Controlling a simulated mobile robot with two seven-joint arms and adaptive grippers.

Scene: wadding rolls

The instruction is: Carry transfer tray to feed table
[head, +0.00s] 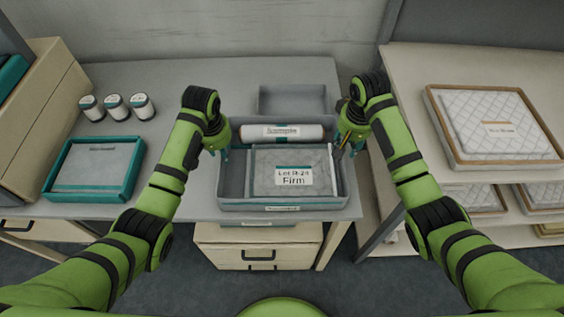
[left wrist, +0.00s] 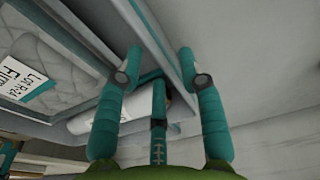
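A grey tray (head: 282,203), which I take for the transfer tray, sits on the grey table (head: 190,208). It holds a quilted pad (head: 262,165) labelled "Lot R-24 Firm" and a white roll (head: 285,132) at the back. My left gripper (head: 222,153) is at the tray's left wall. In the left wrist view its teal fingers (left wrist: 162,65) are apart, with the wall's edge showing between them. My right gripper (head: 342,150) is at the right wall; its finger gap is too small to judge. I cannot tell which surface is the feed table.
A teal-rimmed tray (head: 138,170) and several white jars (head: 115,106) stand left on the table. An empty grey bin (head: 292,99) is behind the tray. A shelf unit (head: 420,75) at right bears a wood-framed quilted pad (head: 495,125), with more below. A gap separates table and shelf.

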